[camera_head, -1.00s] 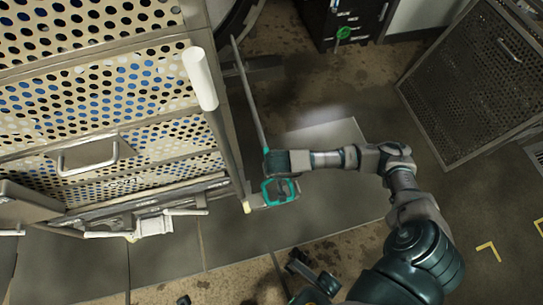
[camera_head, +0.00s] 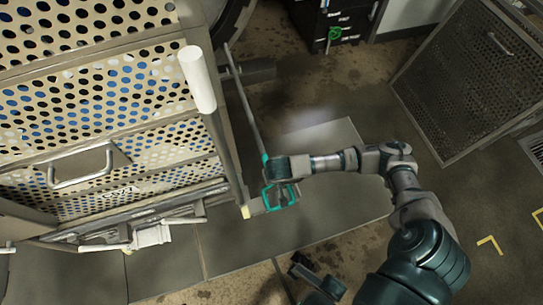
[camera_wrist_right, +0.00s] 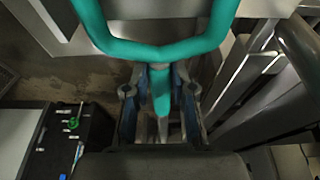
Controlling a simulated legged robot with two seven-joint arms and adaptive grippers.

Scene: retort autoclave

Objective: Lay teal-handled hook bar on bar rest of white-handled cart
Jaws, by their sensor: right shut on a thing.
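The teal-handled hook bar is in my right gripper (camera_head: 276,182). Its teal loop handle (camera_head: 293,193) is at the gripper and its thin grey rod (camera_head: 244,98) runs up and left beside the cart. In the right wrist view the handle (camera_wrist_right: 160,48) crosses the top and the fingers (camera_wrist_right: 160,100) close around its stem. The perforated metal cart (camera_head: 150,190) with a white handle (camera_head: 197,78) stands at the left. The gripper is just right of its corner post; contact is unclear. I cannot make out the bar rest with certainty.
A white latch-like fitting (camera_head: 150,236) is on the cart's lower edge. A dark cabinet (camera_head: 335,22) with a green knob stands at the back. A perforated panel (camera_head: 470,80) stands at the right. Floor between the arm and that panel is open.

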